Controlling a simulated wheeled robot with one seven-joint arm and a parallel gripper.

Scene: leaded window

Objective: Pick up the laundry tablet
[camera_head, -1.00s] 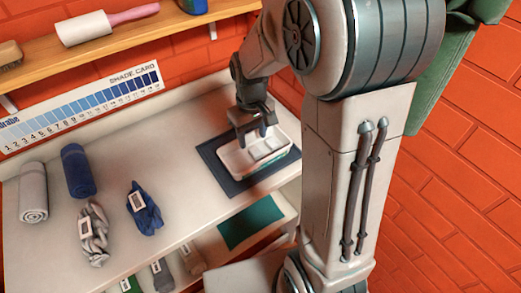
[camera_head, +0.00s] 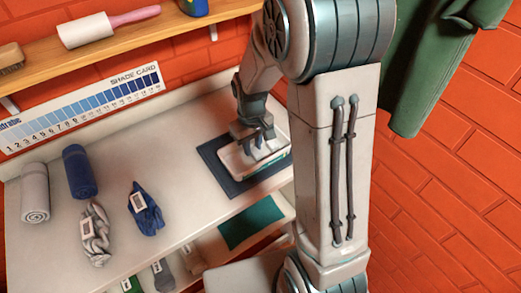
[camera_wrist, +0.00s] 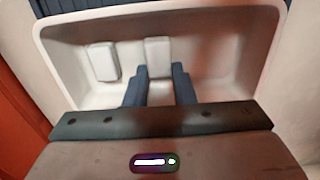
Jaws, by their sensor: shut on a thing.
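A white laundry tablet (camera_wrist: 158,54) is between my fingertips in the wrist view, inside a pale tub (camera_wrist: 225,25). A second white tablet (camera_wrist: 105,61) leans or lies to its left, outside my fingers. My gripper (camera_wrist: 160,75) has its two dark fingers closed about the first tablet. In the head view my gripper (camera_head: 262,147) reaches down into the tub (camera_head: 240,173), which stands on a dark mat (camera_head: 222,173). The tablets are mostly hidden by my gripper there.
Left on the white counter (camera_head: 185,130) are a grey roll (camera_head: 35,190), a blue roll (camera_head: 79,172), a grey twisted cloth (camera_head: 95,235) and a blue cloth (camera_head: 146,210). A shade card (camera_head: 85,105) stands at the back. A shelf (camera_head: 120,40) runs above.

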